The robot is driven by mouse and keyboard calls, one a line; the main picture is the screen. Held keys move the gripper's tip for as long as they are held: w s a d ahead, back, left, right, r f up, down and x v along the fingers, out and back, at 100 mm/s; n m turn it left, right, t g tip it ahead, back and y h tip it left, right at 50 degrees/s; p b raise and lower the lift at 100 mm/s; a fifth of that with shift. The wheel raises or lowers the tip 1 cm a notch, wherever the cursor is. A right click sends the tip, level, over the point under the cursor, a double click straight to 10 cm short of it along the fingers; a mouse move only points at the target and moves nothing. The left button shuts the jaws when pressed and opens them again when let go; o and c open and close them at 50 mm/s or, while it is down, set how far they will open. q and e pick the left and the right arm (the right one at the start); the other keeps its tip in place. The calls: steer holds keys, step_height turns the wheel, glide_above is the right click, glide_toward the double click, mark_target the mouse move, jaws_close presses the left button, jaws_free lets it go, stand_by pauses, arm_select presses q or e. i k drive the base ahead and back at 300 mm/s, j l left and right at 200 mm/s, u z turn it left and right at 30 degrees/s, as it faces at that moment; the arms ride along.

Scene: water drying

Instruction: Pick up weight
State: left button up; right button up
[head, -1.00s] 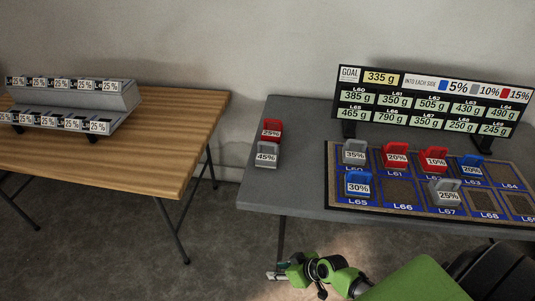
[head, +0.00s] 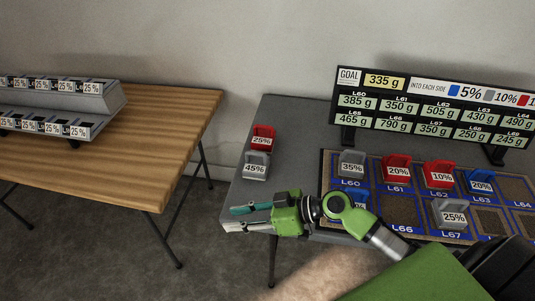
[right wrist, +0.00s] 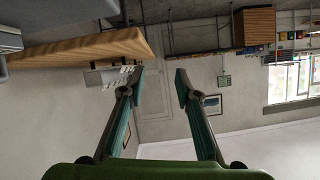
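A red 25% weight (head: 262,138) and a grey 45% weight (head: 255,166) stand on the grey table's left side. Other weights stand on the blue mat: grey 35% (head: 351,164), red 20% (head: 397,168), red 10% (head: 438,174), blue 20% (head: 480,181) and grey 25% (head: 452,214). A blue weight (head: 359,194) is partly hidden behind my right arm. My right gripper (head: 236,218) is at the table's front left corner, in front of the grey 45% weight. In the right wrist view its fingers (right wrist: 161,76) are apart with nothing between them. My left gripper is out of view.
A goal board (head: 436,108) stands at the back of the grey table (head: 297,125). A wooden table (head: 170,135) on the left carries a two-tier rack (head: 68,97) of labelled items. A floor gap separates the tables.

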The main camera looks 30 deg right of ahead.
mark_target(256, 166)
steer(key=i+l, duration=0.15)
steer(key=l, duration=0.2)
steer(key=i+l, duration=0.1)
steer(key=l, duration=0.2)
steer(key=i+l, duration=0.15)
steer(key=l, duration=0.2)
steer(key=i+l, duration=0.15)
steer(key=l, duration=0.2)
